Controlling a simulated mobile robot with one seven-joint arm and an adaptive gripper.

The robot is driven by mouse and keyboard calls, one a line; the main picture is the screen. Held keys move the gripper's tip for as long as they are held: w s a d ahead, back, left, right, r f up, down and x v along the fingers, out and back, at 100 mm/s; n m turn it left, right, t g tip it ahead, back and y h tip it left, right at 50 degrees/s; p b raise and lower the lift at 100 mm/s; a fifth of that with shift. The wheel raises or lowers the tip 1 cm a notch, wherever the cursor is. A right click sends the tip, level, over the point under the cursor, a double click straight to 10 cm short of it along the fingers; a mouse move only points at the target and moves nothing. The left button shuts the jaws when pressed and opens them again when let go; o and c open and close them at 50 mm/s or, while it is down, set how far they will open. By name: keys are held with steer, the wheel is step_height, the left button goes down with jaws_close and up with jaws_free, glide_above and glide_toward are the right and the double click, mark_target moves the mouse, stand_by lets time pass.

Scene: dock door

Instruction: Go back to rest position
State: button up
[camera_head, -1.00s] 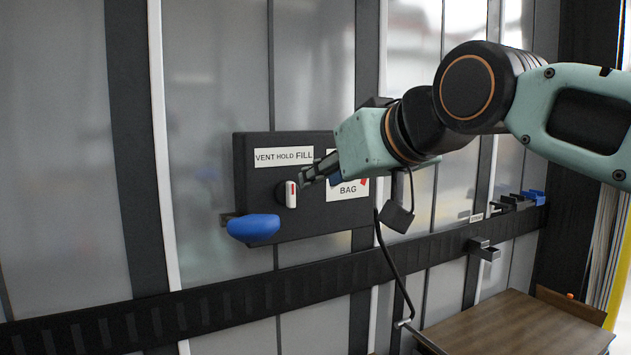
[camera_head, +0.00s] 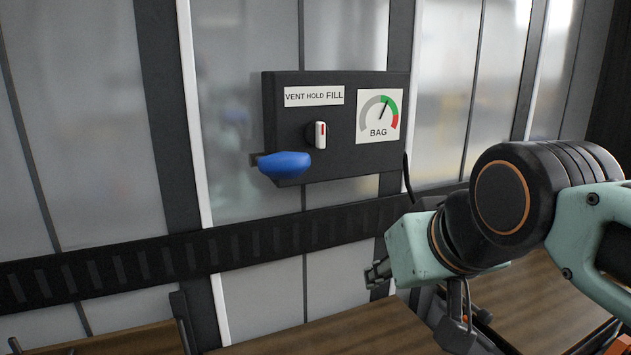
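My gripper (camera_head: 374,274) is at the lower right of the head view, below the control panel and apart from it. Its dark fingers point left, and nothing shows between them. They are small and partly merged, so I cannot tell whether they are open or shut. The black control panel (camera_head: 345,162) is on the wall with a white knob (camera_head: 318,135) that has a red mark. A label (camera_head: 314,96) reading VENT HOLD FILL is above the knob. The BAG gauge (camera_head: 380,116) has its needle in the green zone.
A blue rounded handle (camera_head: 286,164) sticks out below the panel's left side. A dark slotted rail (camera_head: 200,253) runs along the wall. Brown wooden surfaces (camera_head: 320,328) lie below the wall and under my arm. The space in front of the panel is clear.

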steer(key=s+d+f+m+g+h, duration=0.25)
steer(key=s+f, duration=0.45)
steer(key=f, duration=0.4)
step_height(320, 180, up, 18)
steer(key=p, duration=1.8)
steer(key=shift+s+d+f+y, duration=0.15)
steer(key=shift+s+y, duration=0.1)
steer(key=shift+y, duration=0.2)
steer(key=shift+d, duration=0.15)
